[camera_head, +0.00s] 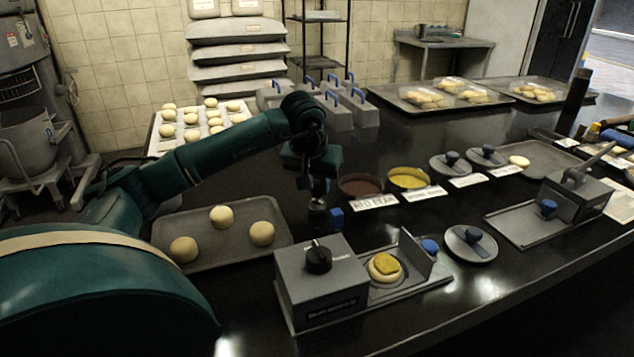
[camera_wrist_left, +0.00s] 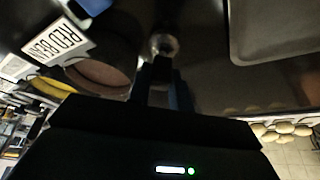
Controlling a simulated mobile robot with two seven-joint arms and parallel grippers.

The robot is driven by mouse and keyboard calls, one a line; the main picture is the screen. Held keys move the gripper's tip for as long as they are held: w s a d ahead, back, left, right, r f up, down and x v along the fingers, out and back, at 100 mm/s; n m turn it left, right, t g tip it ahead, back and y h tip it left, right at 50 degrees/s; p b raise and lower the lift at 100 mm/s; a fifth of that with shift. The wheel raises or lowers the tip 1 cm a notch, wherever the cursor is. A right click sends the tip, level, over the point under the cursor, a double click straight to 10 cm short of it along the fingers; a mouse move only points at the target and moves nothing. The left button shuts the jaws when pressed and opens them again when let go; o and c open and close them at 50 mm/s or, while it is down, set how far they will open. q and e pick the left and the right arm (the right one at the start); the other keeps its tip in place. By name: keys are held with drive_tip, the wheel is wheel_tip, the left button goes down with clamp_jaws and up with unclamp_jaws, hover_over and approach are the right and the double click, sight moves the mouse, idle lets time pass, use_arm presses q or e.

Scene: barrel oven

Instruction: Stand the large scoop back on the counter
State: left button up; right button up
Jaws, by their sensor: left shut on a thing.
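My left gripper (camera_head: 320,188) points down over the dark counter (camera_head: 462,283), between the dough tray and the red bowl. It is shut on a slim metal piece, which I take to be the large scoop (camera_head: 317,205). In the left wrist view, the scoop's round, shiny metal end (camera_wrist_left: 163,45) shows just beyond the gripper's fingers (camera_wrist_left: 163,80). The rest of the scoop is hidden or too dark to make out. I cannot tell whether it touches the counter. My right gripper is not in view.
A grey tray with dough balls (camera_head: 190,221) lies left of the gripper. A grey press box (camera_head: 320,285) stands in front, with a small blue piece (camera_head: 336,219) behind it. A red bowl (camera_head: 360,187) and yellow bowl (camera_head: 408,178) sit right, with label cards in front.

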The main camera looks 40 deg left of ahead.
use_arm(q)
drive_tip(key=shift+f+b, duration=0.3)
drive_tip(key=shift+f, duration=0.25)
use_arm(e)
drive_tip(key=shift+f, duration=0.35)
use_arm(q)
drive_tip(key=o, duration=1)
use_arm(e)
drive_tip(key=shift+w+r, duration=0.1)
use_arm(q)
drive_tip(key=v, duration=0.2)
drive_tip(key=shift+r, duration=0.35)
drive_tip(key=p+v, duration=0.1)
drive_tip(key=v, duration=0.9)
drive_tip(key=shift+s+r, duration=0.2)
drive_tip(key=shift+s, duration=0.1)
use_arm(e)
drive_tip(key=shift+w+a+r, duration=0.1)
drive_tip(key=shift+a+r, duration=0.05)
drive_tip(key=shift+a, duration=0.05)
